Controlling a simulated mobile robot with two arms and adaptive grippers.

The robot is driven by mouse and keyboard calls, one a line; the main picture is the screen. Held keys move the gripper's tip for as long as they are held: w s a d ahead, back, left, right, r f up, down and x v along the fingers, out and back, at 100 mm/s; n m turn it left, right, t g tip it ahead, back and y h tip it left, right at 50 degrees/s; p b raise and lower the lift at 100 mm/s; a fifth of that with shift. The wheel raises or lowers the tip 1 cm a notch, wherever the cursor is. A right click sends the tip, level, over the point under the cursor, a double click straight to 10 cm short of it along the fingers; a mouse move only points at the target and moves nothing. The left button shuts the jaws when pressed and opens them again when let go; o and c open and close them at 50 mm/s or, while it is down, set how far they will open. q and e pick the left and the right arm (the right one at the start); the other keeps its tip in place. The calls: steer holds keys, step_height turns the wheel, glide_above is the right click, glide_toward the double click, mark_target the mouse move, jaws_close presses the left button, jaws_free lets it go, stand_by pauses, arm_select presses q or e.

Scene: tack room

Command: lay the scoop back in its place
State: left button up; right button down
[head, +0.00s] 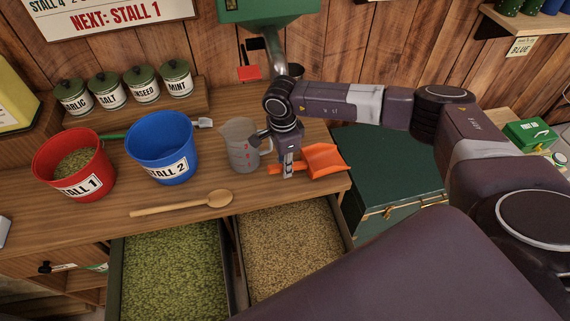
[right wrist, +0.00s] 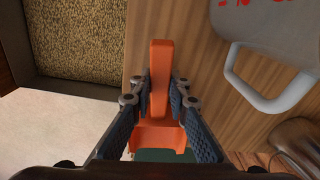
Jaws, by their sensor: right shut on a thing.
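The orange scoop (head: 326,160) is at the right end of the wooden bench, its wide pan pointing right and its handle to the left. My right gripper (head: 288,172) is shut on the scoop's handle, pointing down. In the right wrist view the orange handle (right wrist: 160,60) stands between the two fingers of my right gripper (right wrist: 162,98), and part of the pan shows below. I cannot tell whether the scoop touches the bench. My left gripper is not in view.
A grey jug (head: 240,146) stands close left of my right gripper. A blue bucket (head: 163,150), a red bucket (head: 73,166) and a wooden spoon (head: 182,204) are further left. Two open feed drawers (head: 232,262) lie below the front edge. A green chest (head: 385,170) is right.

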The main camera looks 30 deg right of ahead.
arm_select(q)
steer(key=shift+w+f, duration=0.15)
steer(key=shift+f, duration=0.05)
arm_select(e)
steer(key=shift+f, duration=0.2)
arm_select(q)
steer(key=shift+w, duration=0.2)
arm_select(e)
steer(key=c, duration=1.8)
jaws_free()
steer(key=shift+o, duration=0.2)
step_height(320, 180, up, 12)
steer(key=shift+a, duration=0.2)
